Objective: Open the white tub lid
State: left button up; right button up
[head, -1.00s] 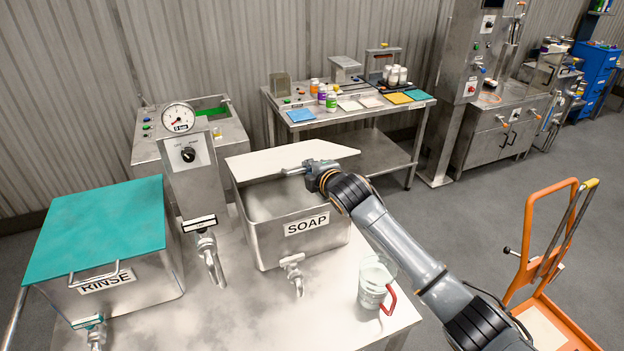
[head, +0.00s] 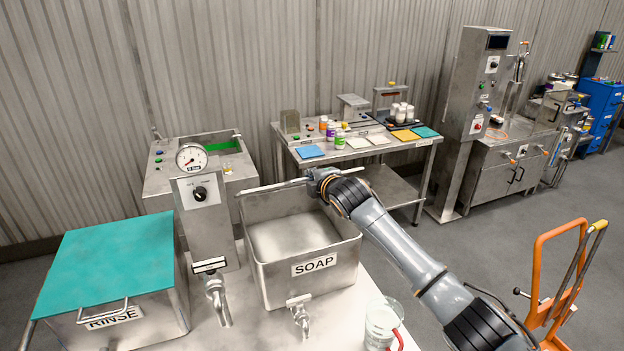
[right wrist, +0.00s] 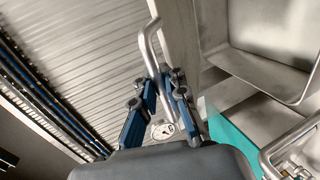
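The white lid (head: 262,188) of the SOAP tub (head: 312,284) is swung up and shows nearly edge-on along the tub's back in the head view. The tub's inside (head: 295,235) is open to view. My right gripper (head: 316,178) is at the lid's right end. In the right wrist view the blue fingers of this gripper (right wrist: 162,84) close around the bent metal handle (right wrist: 149,45), with the pale lid edge (right wrist: 180,35) just beside it. The right wrist view also shows the tub (right wrist: 262,72). My left gripper is not in view.
A RINSE tub (head: 120,318) with a teal lid (head: 105,258) stands at left. A gauge post (head: 203,205) stands between the tubs. A clear jug (head: 382,322) with a red handle stands at the table's front right. A workbench (head: 350,150) stands behind.

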jog(key=o, duration=0.3)
jog(key=shift+r, duration=0.15)
jog(key=shift+o, duration=0.2)
jog(key=shift+s+d, duration=0.1)
jog(key=shift+s, duration=0.05)
jog(key=v, duration=1.2)
